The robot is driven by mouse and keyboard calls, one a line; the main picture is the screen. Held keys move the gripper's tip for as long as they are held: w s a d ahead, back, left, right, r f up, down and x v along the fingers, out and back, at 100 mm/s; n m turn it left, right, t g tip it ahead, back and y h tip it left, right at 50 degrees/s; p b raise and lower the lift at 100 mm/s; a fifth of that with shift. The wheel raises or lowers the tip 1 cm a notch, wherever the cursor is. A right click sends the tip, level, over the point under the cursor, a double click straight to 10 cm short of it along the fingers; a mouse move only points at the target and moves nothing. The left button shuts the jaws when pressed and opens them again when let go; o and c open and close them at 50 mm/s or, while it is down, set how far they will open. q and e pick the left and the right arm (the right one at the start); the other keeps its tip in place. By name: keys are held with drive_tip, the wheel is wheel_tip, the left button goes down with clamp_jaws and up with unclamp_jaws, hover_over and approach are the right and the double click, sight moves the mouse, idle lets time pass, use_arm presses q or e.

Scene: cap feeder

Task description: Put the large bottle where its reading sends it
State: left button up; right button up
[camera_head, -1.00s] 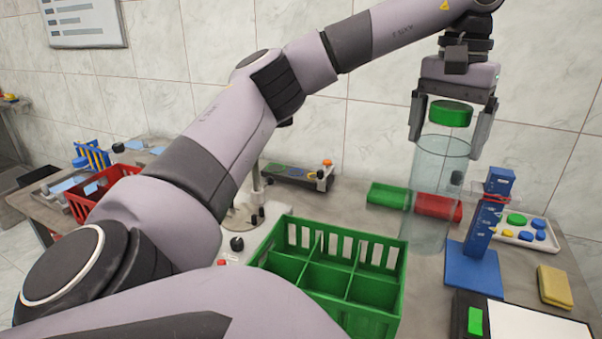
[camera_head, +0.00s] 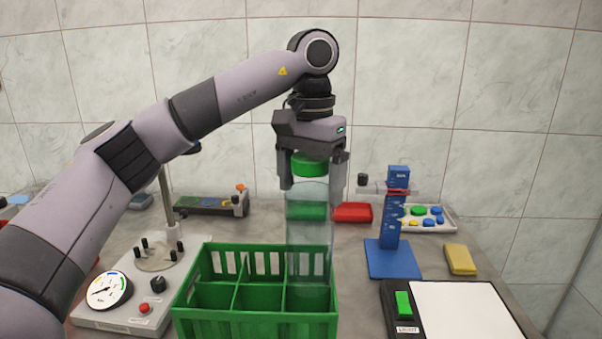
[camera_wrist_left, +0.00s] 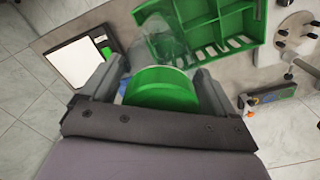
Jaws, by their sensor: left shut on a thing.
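The large bottle (camera_head: 310,235) is clear and upright, with a green cap (camera_head: 310,165). My left gripper (camera_head: 313,182) is shut on it near the cap, its fingers on either side. The cap (camera_wrist_left: 162,88) fills the space between the fingers in the left wrist view, where the clear body (camera_wrist_left: 165,42) reaches over the crate. The green crate (camera_head: 255,326) has several compartments. The bottle's lower end overlaps the crate's right-hand compartments in the head view; I cannot tell how deep it sits. My right gripper is not in view.
A blue stand with a red slider (camera_head: 390,235) stands right of the crate. A white panel with a green switch (camera_head: 460,308) lies front right, a yellow sponge (camera_head: 460,259) behind it. A dial device (camera_head: 108,290) stands left.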

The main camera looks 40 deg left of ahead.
sight(309, 250)
use_arm(q)
wheel_tip(309, 250, down, 14)
drive_tip(key=shift+r, duration=0.25)
idle(0.3)
drive_tip(key=shift+f, duration=0.1)
drive_tip(key=o, duration=1.8)
drive_tip(key=shift+s+f, duration=0.1)
wheel_tip(309, 250, up, 12)
drive_tip(key=shift+r, duration=0.1)
